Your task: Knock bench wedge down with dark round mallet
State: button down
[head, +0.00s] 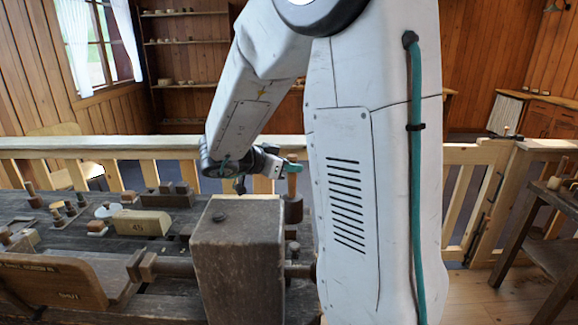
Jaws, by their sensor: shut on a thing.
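My gripper (288,168) with teal fingers is shut on the upright wooden handle of the dark round mallet (293,209). The mallet's head hangs below the fingers, just behind and right of a large dark wooden block (238,262) on the bench. I cannot tell whether the mallet head touches anything. I cannot pick out the bench wedge for certain; it may be hidden behind the block or my arm.
The dark bench (112,243) holds a pale block marked 45 (141,223), a lettered wooden board (50,283), and several small pegs and tools at left. A wooden railing (110,147) runs behind it. Another table (545,215) stands at right. My arm covers the bench's right part.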

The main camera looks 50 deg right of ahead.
aim_at(289, 181)
jog(key=shift+a+f, duration=0.2)
jog(key=shift+f, duration=0.75)
jog(key=shift+a+f, duration=0.15)
jog(key=shift+f, duration=0.8)
jog(key=shift+r, duration=1.65)
jog(key=shift+f, duration=0.1)
jog(key=shift+f, duration=1.95)
